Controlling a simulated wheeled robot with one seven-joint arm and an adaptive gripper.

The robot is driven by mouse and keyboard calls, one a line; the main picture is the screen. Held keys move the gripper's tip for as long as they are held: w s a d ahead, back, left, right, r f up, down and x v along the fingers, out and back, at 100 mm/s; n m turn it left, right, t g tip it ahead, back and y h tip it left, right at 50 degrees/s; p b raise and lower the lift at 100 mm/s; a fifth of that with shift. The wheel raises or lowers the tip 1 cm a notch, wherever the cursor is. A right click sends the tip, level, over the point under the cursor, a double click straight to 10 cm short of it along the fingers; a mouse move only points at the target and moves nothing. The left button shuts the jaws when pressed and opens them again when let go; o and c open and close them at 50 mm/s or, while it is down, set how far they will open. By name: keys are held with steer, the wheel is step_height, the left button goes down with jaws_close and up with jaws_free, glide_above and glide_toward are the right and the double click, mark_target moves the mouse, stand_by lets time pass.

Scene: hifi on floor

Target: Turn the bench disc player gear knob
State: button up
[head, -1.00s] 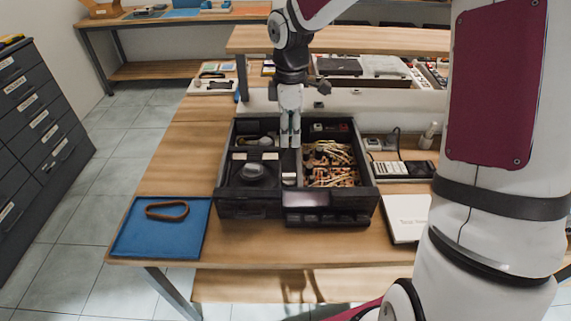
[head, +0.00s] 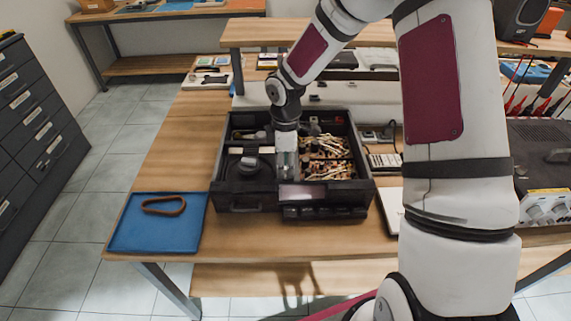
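The disc player (head: 222,199) is an open black box on the wooden bench, with its insides bare. A dark round part (head: 249,166) sits in its left half, and wiring and boards (head: 327,158) fill the right half. My gripper (head: 287,172) points down into the middle of the box, between the round part and the wiring. Its fingertips are small and blurred, so I cannot tell whether they are open or shut, or whether they touch anything. I cannot make out the gear knob; the gripper covers part of the middle.
A blue tray (head: 135,236) with a brown belt loop (head: 163,206) lies left of the player. A white booklet (head: 390,206) and a power strip (head: 384,161) are at the right. A raised shelf (head: 250,37) stands behind.

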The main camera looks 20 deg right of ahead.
steer(key=shift+f, duration=0.15)
steer(key=shift+c, duration=0.3)
jaws_close()
